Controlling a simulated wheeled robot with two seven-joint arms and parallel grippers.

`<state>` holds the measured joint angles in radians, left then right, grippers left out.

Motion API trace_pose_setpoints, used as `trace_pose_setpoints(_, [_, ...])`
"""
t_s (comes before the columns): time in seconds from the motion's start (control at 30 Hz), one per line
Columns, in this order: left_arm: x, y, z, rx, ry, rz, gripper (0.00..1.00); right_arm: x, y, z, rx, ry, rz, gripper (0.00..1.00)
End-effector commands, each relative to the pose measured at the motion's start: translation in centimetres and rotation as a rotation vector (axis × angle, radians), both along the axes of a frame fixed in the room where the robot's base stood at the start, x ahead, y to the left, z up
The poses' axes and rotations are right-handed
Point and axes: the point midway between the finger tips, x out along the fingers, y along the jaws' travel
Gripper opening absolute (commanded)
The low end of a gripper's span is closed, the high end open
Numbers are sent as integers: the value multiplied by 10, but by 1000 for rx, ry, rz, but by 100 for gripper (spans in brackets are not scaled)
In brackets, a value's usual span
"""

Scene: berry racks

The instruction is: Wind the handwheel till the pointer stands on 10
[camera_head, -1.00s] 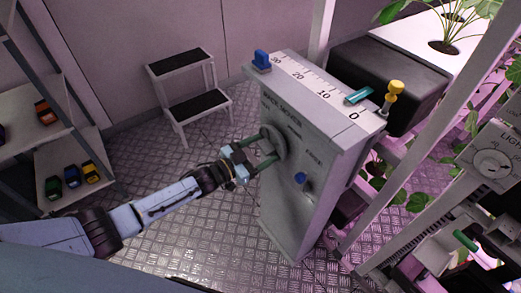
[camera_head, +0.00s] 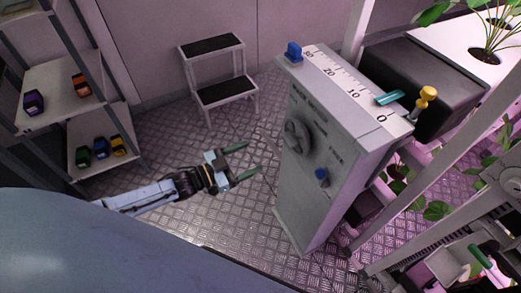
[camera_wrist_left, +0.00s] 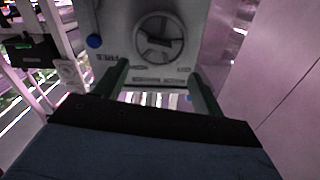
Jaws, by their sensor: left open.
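The handwheel (camera_head: 297,135) is a round grey knob with a crossbar on the front of a grey cabinet (camera_head: 300,185). It also shows in the left wrist view (camera_wrist_left: 160,38). A white scale marked 0 to 30 runs along the cabinet top. The teal pointer (camera_head: 389,98) lies across the scale between 0 and 10. My left gripper (camera_head: 254,158) is open and empty, with its green fingers apart from the cabinet and directed towards the wheel. In the left wrist view the fingers (camera_wrist_left: 158,70) straddle the space before the wheel's lower side. My right gripper is not in view.
A blue knob (camera_head: 321,177) sits below the wheel. A step stool (camera_head: 215,75) stands behind, and a shelf (camera_head: 65,90) with coloured items is at left. Floor around my gripper is clear.

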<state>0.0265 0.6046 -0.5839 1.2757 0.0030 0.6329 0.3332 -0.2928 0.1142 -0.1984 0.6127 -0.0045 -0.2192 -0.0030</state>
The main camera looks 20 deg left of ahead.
Motion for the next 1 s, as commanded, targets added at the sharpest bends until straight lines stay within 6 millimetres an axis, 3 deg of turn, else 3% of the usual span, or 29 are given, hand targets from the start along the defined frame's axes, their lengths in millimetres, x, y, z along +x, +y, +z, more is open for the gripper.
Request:
trace_pose_setpoints(0.47, [-7,6,-3,3,7,8,69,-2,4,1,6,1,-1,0])
trace_pose_setpoints(0.57, [-12,16,-34,41,78,77,69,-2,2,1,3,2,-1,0])
trace_pose_setpoints(0.67, [-34,37,-103,129,251,221,69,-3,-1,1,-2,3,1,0])
trace_pose_setpoints(0.7, [-53,47,-139,176,347,285,69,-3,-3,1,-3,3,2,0])
trace_pose_setpoints(0.77, [-91,60,-191,248,509,372,69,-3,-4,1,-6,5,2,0])
trace_pose_setpoints(0.8, [-123,66,-223,295,618,419,69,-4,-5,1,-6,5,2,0])
trace_pose_setpoints(0.87, [-174,70,-264,358,781,471,69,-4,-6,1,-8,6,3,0])
trace_pose_setpoints(0.9, [-210,71,-285,396,882,494,69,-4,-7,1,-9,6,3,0])
trace_pose_setpoints(1.0, [-292,64,-322,471,1106,524,57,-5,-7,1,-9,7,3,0])
